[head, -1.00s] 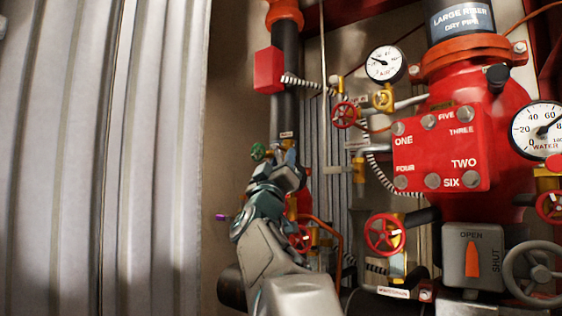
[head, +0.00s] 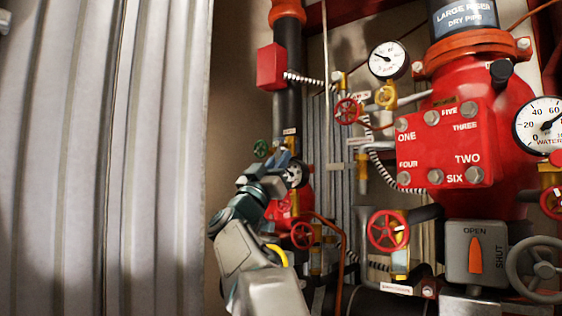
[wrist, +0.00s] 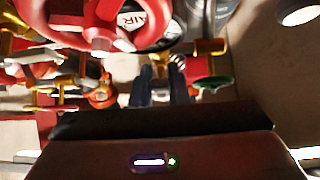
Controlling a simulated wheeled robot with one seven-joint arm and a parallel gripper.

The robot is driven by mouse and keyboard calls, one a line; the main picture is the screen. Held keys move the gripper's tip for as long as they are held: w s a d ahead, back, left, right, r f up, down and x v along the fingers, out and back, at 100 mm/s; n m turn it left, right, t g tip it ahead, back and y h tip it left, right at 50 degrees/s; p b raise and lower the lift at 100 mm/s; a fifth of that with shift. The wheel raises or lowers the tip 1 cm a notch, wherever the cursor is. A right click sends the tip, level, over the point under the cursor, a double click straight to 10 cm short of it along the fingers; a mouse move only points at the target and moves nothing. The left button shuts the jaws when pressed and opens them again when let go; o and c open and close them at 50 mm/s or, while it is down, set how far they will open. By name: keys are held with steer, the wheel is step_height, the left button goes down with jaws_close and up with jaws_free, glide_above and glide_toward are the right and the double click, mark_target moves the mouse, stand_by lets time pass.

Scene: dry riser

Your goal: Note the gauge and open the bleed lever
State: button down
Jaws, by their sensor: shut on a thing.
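My gripper (head: 283,158) is at the lower left of the riser, beside the dark vertical pipe, with its fingers shut. In the wrist view the two dark blue fingers (wrist: 163,84) stand close together with a narrow gap. What they hold is mostly hidden; by its place it seems to be the bleed lever, but its outline and angle cannot be told. A small round gauge (head: 294,174) shows just right of my gripper; its needle is too small to read.
A green handwheel (head: 261,149) is close to the left of my fingers. Red handwheels (head: 302,235) (head: 388,230) and a copper pipe (head: 340,262) crowd the right. A white gauge (head: 388,60) and a WATER gauge (head: 541,125) are higher right. Corrugated metal (head: 100,150) fills the left.

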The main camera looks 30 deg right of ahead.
steer(key=shift+r, duration=0.1)
steer(key=c, duration=1.4)
jaws_free()
steer(key=shift+n+t, duration=0.4)
